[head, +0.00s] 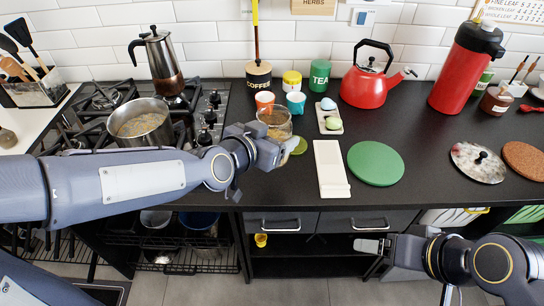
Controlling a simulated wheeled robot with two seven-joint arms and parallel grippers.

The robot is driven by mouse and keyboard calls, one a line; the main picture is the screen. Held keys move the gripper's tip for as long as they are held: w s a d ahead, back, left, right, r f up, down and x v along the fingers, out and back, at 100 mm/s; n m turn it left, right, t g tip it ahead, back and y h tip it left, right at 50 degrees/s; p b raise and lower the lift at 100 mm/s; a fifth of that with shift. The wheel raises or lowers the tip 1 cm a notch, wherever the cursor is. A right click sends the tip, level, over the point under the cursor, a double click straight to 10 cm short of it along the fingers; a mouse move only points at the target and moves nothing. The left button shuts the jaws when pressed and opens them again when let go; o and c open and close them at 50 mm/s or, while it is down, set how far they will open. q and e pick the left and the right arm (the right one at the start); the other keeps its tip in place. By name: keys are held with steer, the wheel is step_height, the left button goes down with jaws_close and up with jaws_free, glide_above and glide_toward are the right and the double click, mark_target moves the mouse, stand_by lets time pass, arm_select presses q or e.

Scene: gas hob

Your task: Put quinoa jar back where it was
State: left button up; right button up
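A clear glass jar (276,117) with tan grain-like contents, which looks like the quinoa jar, is at the counter's front half, right of the hob. My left gripper (279,146) is at the jar's near side and hides its lower part. Its fingers are largely hidden by the gripper body, so I cannot tell whether they grip the jar. A small yellow-green round piece (299,146) shows just right of the gripper. My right gripper (368,246) is low in front of the counter, away from the jar, with nothing visible in it.
Orange (264,99) and teal (296,103) cups stand close behind the jar, before canisters. A white board (330,169) and green disc (375,163) lie to the right. A pot (140,123) and a moka pot (162,65) stand on the hob.

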arm_select(q)
steer(key=shift+w+a+f+b, duration=0.1)
steer(key=shift+w+f+b, duration=0.5)
steer(key=shift+w+f, duration=0.8)
steer(key=shift+w+f+b, duration=0.55)
steer(key=shift+w+f, duration=0.4)
steer(key=shift+f, duration=0.9)
steer(key=shift+w+a+f+b, duration=0.1)
steer(key=shift+w+f+b, duration=0.5)
steer(key=shift+w+f, duration=0.8)
arm_select(e)
steer(key=shift+f, duration=2.35)
arm_select(q)
steer(key=shift+s+f, duration=0.2)
steer(key=shift+f+b, duration=0.25)
steer(key=shift+b, duration=0.1)
steer(key=o, duration=1.4)
arm_select(e)
steer(key=shift+f, duration=0.25)
